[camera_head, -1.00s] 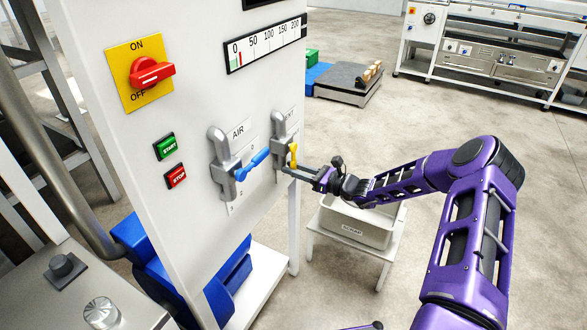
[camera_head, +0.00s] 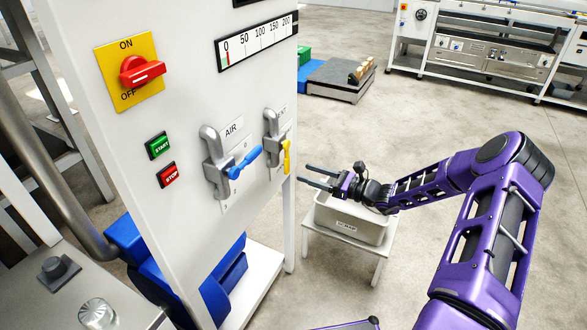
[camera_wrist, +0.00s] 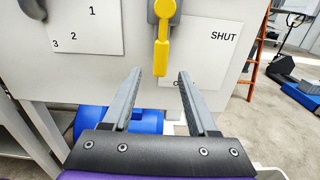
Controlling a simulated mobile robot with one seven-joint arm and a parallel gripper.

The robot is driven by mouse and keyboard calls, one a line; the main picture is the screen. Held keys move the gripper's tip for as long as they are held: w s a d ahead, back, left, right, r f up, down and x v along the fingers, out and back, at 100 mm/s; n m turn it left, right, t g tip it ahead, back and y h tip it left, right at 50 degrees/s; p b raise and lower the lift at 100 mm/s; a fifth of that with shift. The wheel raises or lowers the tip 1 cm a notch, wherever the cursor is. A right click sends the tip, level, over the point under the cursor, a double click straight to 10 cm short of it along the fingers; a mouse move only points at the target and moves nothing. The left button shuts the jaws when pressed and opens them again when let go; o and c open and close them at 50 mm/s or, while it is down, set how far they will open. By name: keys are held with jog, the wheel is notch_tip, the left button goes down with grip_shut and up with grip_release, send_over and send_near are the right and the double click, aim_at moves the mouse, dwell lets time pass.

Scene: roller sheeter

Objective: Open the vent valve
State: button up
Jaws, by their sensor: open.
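The vent valve (camera_head: 271,124) is a grey fitting on the white panel, right of the air valve, with its label partly hidden. Its yellow handle (camera_head: 287,157) hangs down. In the wrist view the yellow handle (camera_wrist: 161,58) points straight down, beside a plate (camera_wrist: 205,60) that reads SHUT at the right and has a partly hidden word starting with O lower down. My gripper (camera_head: 304,174) is open and empty, to the right of the handle and apart from it. In the wrist view my gripper's fingers (camera_wrist: 160,72) point at the panel, with the handle's tip between and just above the fingertips.
The air valve (camera_head: 216,162) with its blue handle (camera_head: 245,162) is close on the left. Start (camera_head: 158,145) and stop (camera_head: 167,174) buttons and a red switch (camera_head: 141,71) are farther left. A scrap bin (camera_head: 350,222) on a small table stands below my gripper. Floor to the right is clear.

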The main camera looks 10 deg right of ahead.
jog(key=v, duration=0.9)
jog(key=shift+s+d, duration=0.2)
jog(key=shift+d, duration=0.05)
